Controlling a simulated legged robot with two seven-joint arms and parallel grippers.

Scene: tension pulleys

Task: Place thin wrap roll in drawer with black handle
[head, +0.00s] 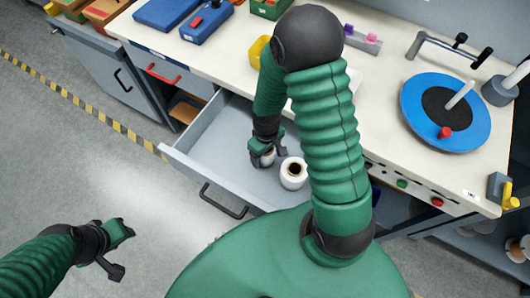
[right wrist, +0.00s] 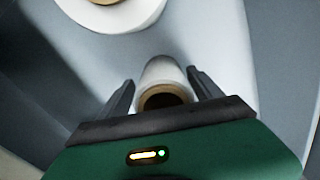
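The drawer with the black handle (head: 224,203) is pulled open under the bench, and its grey floor shows. The thin wrap roll (right wrist: 162,75), pale with a brown core, is inside it, between my right fingers. It shows partly at my right gripper (head: 266,146) in the head view (head: 268,158). In the right wrist view the fingers of my right gripper (right wrist: 160,88) stand either side of the roll with small gaps. A wider white roll (head: 293,178) stands beside it in the drawer. My left gripper (head: 118,252) is open and empty over the floor, lower left.
A red-handled drawer (head: 163,73) is left of the open one. On the bench are blue cases (head: 207,20), a yellow item (head: 258,50) and a blue disc with a spindle (head: 420,110). My right arm hides part of the bench and drawer.

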